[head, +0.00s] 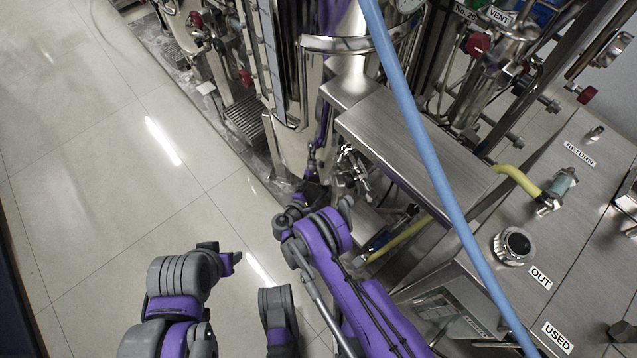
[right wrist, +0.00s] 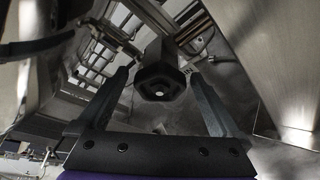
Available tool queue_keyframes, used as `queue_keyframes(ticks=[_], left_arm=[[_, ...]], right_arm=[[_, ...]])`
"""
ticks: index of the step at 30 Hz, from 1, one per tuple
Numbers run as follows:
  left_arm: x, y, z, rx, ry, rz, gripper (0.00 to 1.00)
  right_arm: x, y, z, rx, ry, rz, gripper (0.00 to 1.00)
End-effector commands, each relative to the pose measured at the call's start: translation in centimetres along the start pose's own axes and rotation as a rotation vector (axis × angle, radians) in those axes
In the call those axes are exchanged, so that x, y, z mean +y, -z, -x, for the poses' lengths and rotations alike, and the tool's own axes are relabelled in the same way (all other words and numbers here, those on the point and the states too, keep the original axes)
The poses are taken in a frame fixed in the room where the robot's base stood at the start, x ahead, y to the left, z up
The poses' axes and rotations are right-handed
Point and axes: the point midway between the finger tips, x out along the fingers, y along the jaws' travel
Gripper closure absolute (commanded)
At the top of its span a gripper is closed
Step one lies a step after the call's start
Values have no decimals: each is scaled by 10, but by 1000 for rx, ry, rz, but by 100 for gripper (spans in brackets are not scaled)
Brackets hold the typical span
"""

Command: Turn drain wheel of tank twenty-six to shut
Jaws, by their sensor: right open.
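In the right wrist view a dark, many-sided knob (right wrist: 160,82) with a pale centre faces me; it looks like the drain wheel. My right gripper (right wrist: 158,92) is open, with one finger on each side of the knob. A gap shows between the knob and both fingers. In the head view my right arm reaches to low beside the shiny tank (head: 285,150), where its fingers and the wheel are hard to make out.
A steel bench (head: 395,140) stands right of my right arm. A blue hose (head: 425,145) crosses above it. A steel panel labelled OUT (head: 540,277) and USED fills the lower right, with a yellow hose (head: 515,178). The tiled floor (head: 90,170) at left is clear.

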Motion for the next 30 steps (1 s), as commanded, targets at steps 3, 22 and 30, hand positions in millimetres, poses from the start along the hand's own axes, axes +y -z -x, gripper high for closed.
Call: queue_keyframes(ticks=[3, 22, 30], left_arm=[[0, 0, 0, 0, 0, 0, 50], [0, 3, 18, -1, 0, 0, 50], [0, 3, 18, -1, 0, 0, 50]], right_arm=[[0, 0, 2, 0, 0, 0, 0], [1, 0, 102, 2, -1, 0, 0], [0, 0, 109, 0, 0, 0, 0]])
